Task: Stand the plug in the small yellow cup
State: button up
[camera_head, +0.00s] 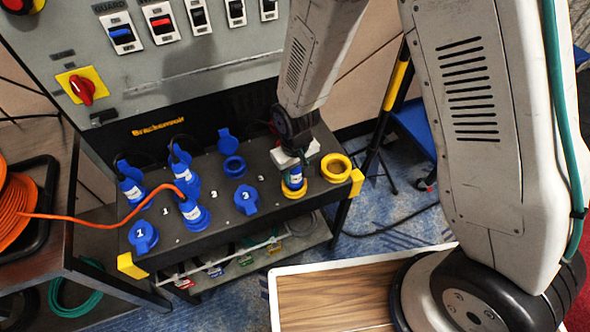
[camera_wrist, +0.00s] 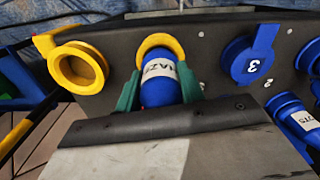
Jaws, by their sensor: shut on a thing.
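The plug (camera_wrist: 158,88) is a blue cylinder with a white lettered label; it also shows in the head view (camera_head: 294,179). My gripper (camera_wrist: 158,92) is shut on it, one green finger on each side. In the head view my gripper (camera_head: 292,163) is above the panel's right part and the plug looks about upright. The small yellow cup (camera_wrist: 157,41) shows as a ring behind the plug, and in the head view its rim (camera_head: 293,193) shows around the plug's lower end. The lower end is hidden, so I cannot tell how deep it sits.
A larger, empty yellow cup (camera_head: 336,167) stands to the right on the black panel (camera_head: 215,178). Left are an open blue socket (camera_head: 234,166), a closed blue lid (camera_head: 246,199) and blue plugs (camera_head: 193,211), one with an orange cable (camera_head: 100,218). A grey switch cabinet (camera_head: 160,65) stands behind.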

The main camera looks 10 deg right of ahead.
jog(key=shift+f, duration=0.6)
jog(key=o, duration=1.6)
jog(key=shift+c, duration=0.2)
jog(key=shift+r, duration=0.1)
jog(key=shift+r, duration=2.95)
